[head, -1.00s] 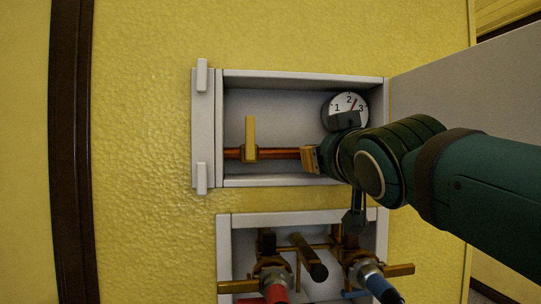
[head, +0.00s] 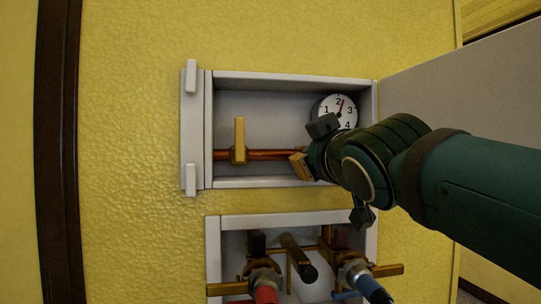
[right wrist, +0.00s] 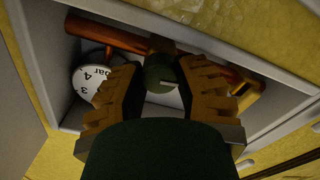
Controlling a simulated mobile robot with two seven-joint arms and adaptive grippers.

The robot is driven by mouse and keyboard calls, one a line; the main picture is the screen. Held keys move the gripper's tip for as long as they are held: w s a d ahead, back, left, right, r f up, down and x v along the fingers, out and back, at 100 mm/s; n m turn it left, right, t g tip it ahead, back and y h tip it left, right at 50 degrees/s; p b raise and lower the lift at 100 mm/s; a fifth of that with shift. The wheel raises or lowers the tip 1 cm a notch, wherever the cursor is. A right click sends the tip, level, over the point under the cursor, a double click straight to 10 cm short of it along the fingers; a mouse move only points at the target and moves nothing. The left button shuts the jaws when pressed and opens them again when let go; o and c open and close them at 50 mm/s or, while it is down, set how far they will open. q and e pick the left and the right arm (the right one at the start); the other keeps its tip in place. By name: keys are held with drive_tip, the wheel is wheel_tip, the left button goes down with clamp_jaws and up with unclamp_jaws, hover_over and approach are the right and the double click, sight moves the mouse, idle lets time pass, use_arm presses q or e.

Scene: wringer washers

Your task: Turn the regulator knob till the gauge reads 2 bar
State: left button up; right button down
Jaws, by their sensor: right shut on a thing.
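The gauge (head: 340,108) is a white round dial at the right of the upper wall box. Its red needle points just to the right of the 2. Part of the dial also shows in the right wrist view (right wrist: 92,80), with its needle hidden there. The regulator knob (right wrist: 158,74) is a dark green cylinder with a pale mark, on the copper pipe. My right gripper (right wrist: 155,80) is shut on the knob, one finger on each side. In the head view my right gripper (head: 312,148) hides the knob. My left gripper is not in view.
A copper pipe (head: 262,155) with a brass lever (head: 239,140) runs through the upper box. The box's grey door (head: 470,95) stands open at the right. A lower box (head: 212,250) holds red and blue hose taps.

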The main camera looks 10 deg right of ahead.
drive_tip(key=shift+r, duration=0.25)
drive_tip(key=c, duration=0.8)
unclamp_jaws()
drive_tip(key=shift+o, duration=0.9)
drive_tip(key=shift+f, duration=0.15)
